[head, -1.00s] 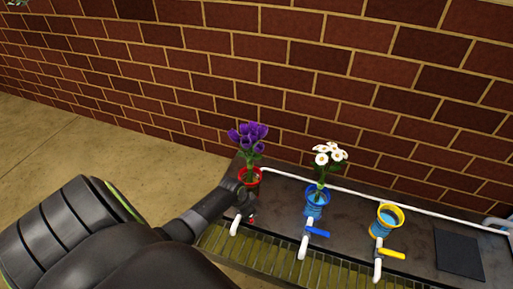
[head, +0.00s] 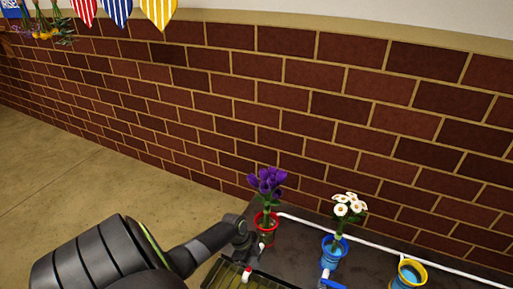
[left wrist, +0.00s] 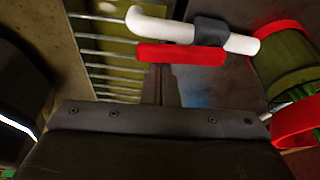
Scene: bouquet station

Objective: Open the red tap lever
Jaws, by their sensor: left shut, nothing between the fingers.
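The red tap lever (left wrist: 180,53) lies beside the white tap pipe (left wrist: 165,28) in the left wrist view, roughly parallel to it. In the head view only a small bit of red (head: 247,268) shows by the white spout (head: 246,276). My left gripper (head: 241,240) is shut and empty. It is just behind the spout and left of the red pot (head: 266,222). In the left wrist view the dark gripper body fills the lower part, and I cannot tell whether it touches the lever. My right gripper is not in view.
The red pot holds purple flowers (head: 267,182). A blue pot (head: 333,252) with white flowers and a yellow-rimmed pot (head: 409,273) stand to the right. A blue lever (head: 332,285) shows at the bottom edge. A brick wall (head: 300,100) rises behind the counter.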

